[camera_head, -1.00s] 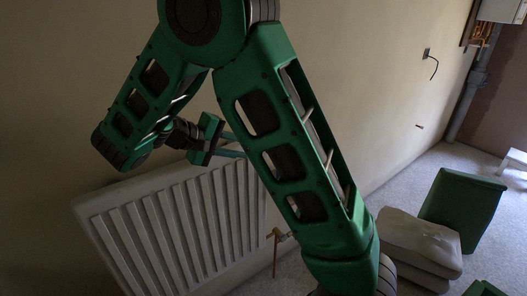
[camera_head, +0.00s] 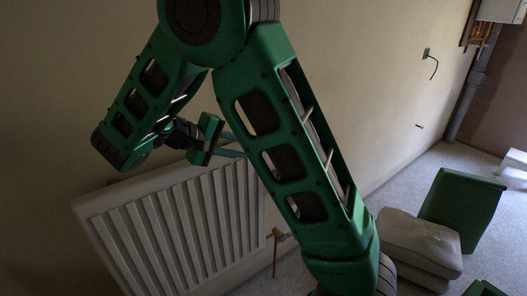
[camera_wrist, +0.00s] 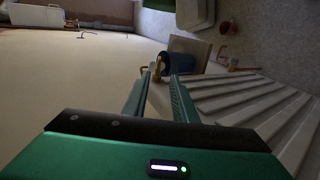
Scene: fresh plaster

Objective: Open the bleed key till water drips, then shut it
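In the wrist view a small brass key-like piece (camera_wrist: 158,68) stands at the radiator's near end, between the tips of my gripper (camera_wrist: 160,76). The two fingers are apart, and I see a gap around the brass piece; contact is unclear. The white radiator (camera_wrist: 240,97) fills the right side. In the head view the radiator (camera_head: 165,222) is below my gripper (camera_head: 236,150), whose fingertips are hidden behind my arm. The brass piece does not show there. I see no water.
A brass valve and pipe (camera_head: 277,237) stand at the radiator's right end. A cable (camera_head: 434,68) hangs from the wall. The wall above the radiator is clear.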

